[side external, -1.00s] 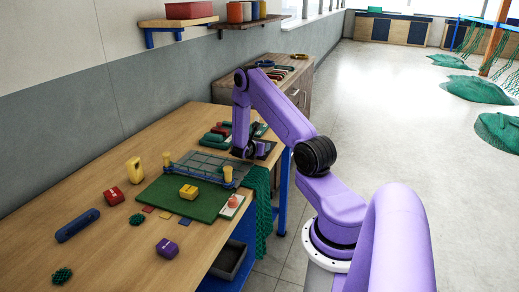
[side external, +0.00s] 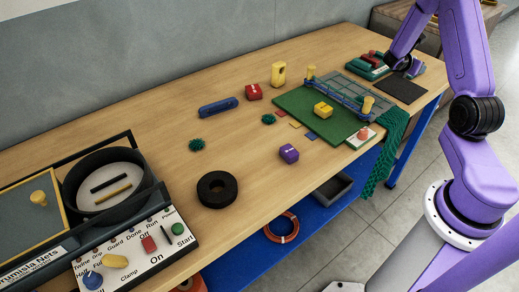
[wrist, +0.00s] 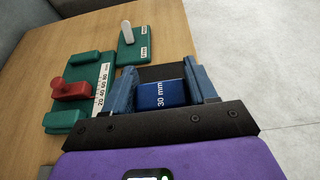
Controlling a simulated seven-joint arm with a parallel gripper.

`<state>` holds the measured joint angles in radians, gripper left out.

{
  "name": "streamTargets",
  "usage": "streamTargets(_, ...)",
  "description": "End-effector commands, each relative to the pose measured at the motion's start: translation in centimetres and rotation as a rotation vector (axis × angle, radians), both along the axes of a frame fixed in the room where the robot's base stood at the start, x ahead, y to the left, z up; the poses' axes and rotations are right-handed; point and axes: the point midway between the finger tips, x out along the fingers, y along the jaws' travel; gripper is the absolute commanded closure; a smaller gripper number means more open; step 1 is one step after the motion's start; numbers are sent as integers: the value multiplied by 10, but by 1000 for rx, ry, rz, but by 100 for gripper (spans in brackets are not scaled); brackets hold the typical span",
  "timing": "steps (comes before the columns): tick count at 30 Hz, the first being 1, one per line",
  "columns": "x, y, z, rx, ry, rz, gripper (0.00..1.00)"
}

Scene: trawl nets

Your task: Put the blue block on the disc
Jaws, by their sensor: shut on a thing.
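The blue block (wrist: 160,95), marked "30 mm", sits between the two blue fingers of my gripper (wrist: 163,80) in the wrist view. My gripper is shut on it. In the side external view my gripper (side external: 417,68) is low at the far right end of the bench, beside a dark pad (side external: 402,91). The block cannot be made out there. A round black disc-like ring (side external: 217,189) with a hole lies on the bench front. A pale round plate (side external: 122,172) inside a black rim is at the left. I cannot tell which is the disc.
A green mat (side external: 290,103) holds a net frame, yellow posts and a yellow block (side external: 323,110). A purple block (side external: 289,153), red block (side external: 254,92) and blue bar (side external: 218,107) lie nearby. Green gauges (wrist: 75,90) stand left of my gripper. A switch panel (side external: 140,250) is front left.

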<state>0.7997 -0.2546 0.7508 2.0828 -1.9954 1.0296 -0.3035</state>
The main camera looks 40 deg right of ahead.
Motion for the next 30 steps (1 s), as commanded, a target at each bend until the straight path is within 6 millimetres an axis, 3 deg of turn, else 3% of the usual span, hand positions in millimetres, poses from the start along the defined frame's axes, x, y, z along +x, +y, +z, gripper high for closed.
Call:
streamTargets(5, 41, 50, 5, 0, -4, 108, 73)
streamTargets(9, 75, 107, 10, 2, -5, 218, 73)
streamTargets(15, 110, 193, 16, 6, -7, 378, 73)
streamTargets(23, 131, 312, 25, 9, -8, 598, 73)
streamTargets(30, 123, 424, 33, 11, -6, 816, 73)
